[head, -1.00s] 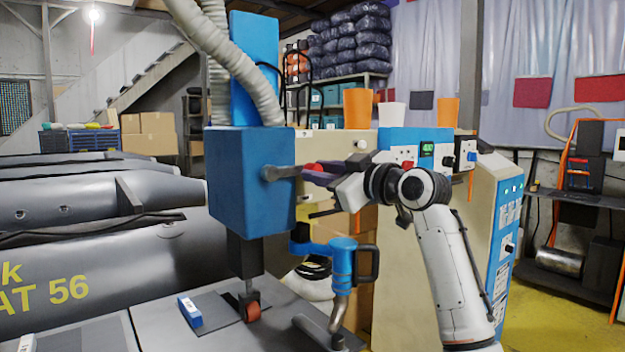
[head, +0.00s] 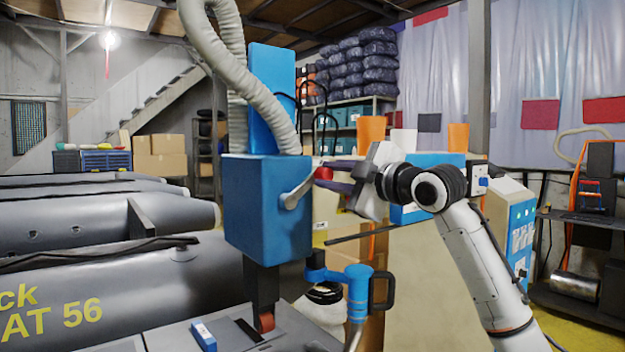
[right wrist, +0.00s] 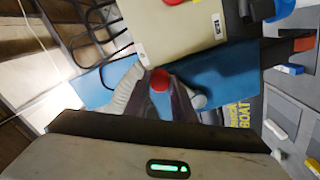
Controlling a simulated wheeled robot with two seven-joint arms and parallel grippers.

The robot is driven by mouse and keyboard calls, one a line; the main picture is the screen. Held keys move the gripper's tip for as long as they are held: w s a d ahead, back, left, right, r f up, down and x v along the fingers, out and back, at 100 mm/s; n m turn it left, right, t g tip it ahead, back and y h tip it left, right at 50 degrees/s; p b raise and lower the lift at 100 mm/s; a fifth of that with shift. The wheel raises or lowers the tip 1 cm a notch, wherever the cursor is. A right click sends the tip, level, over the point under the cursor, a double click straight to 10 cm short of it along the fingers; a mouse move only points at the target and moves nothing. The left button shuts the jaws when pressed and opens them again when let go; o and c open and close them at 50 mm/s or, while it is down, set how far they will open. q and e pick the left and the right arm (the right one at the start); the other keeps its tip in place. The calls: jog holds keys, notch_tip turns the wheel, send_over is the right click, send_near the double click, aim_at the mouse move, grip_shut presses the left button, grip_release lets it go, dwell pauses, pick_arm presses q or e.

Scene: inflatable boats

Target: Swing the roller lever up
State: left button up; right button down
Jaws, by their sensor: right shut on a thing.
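The roller lever (head: 298,192) is a grey arm on the side of a blue machine head (head: 255,210). It slants up to the right from its pivot and ends in a red knob (head: 323,174). My right gripper (head: 324,173) is shut on the knob, coming in from the right. In the right wrist view the red knob (right wrist: 159,80) sits between the dark fingertips. A small reddish roller (head: 266,322) hangs below the head, above the worktable near a dark strip (head: 247,331). My left gripper is out of view.
A blue bracket with a black handle (head: 358,290) stands just right of the head. Grey inflatable tubes (head: 130,290) fill the left. A blue-and-white block (head: 203,336) lies on the table.

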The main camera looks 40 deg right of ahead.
jog(key=shift+r, duration=0.1)
dwell(0.3)
jog(key=c, duration=1.5)
grip_release()
jog(key=shift+a, duration=0.1)
pick_arm(q)
jog(key=b, duration=0.1)
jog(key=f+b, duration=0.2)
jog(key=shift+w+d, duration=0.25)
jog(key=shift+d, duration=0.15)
pick_arm(e)
jog(key=s, duration=1)
jog(key=shift+s, duration=0.15)
